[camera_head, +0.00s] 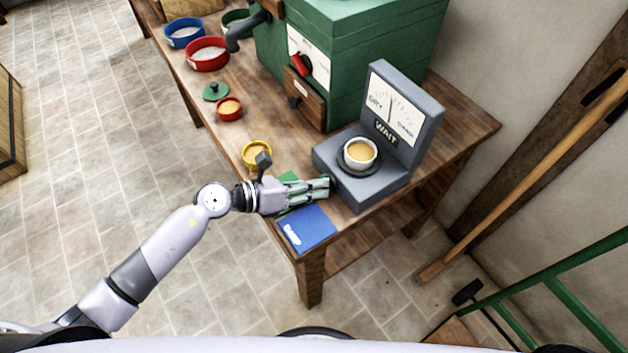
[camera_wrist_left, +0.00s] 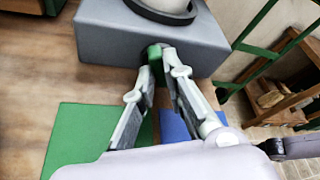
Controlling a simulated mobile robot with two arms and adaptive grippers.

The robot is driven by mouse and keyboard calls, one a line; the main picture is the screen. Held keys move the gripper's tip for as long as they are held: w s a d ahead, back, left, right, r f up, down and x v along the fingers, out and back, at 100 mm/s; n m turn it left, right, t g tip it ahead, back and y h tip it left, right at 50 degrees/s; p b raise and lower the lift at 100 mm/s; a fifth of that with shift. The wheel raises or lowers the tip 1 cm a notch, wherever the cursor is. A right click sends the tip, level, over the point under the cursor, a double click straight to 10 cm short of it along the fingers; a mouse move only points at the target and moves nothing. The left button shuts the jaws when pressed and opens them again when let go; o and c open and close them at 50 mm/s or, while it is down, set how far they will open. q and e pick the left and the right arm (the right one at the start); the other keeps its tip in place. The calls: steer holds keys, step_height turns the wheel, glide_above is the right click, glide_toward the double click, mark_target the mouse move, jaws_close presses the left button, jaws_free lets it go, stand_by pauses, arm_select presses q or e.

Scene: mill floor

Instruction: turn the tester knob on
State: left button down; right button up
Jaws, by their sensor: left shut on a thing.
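The grey tester (camera_head: 350,180) stands on the wooden table, with a dial panel (camera_head: 400,110) marked DRY at its left end and a WAIT sign below the scale. A white cup (camera_head: 361,152) with yellowish contents sits on its base. My left gripper (camera_head: 328,187) reaches the front of the base. In the left wrist view, its fingertips are shut on the green tester knob (camera_wrist_left: 154,52), which is mostly hidden between them. The knob's setting cannot be read. My right gripper is not in view.
A blue card (camera_head: 306,229) and a green card (camera_head: 288,178) lie under and beside my left gripper. A yellow ring-shaped dish (camera_head: 257,154), red bowls (camera_head: 207,54) and a green mill (camera_head: 365,50) stand farther back. A green metal frame (camera_head: 560,275) is at the right.

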arm_select(q)
steer(key=shift+s+m+y+p, duration=0.1)
steer(key=shift+m+y+p, duration=0.2)
steer(key=shift+m+p, duration=0.4)
steer(key=c, duration=1.6)
jaws_free()
steer(key=shift+c, duration=0.2)
steer(key=shift+a, duration=0.1)
steer(key=v, duration=1.2)
steer(key=shift+s, duration=0.2)
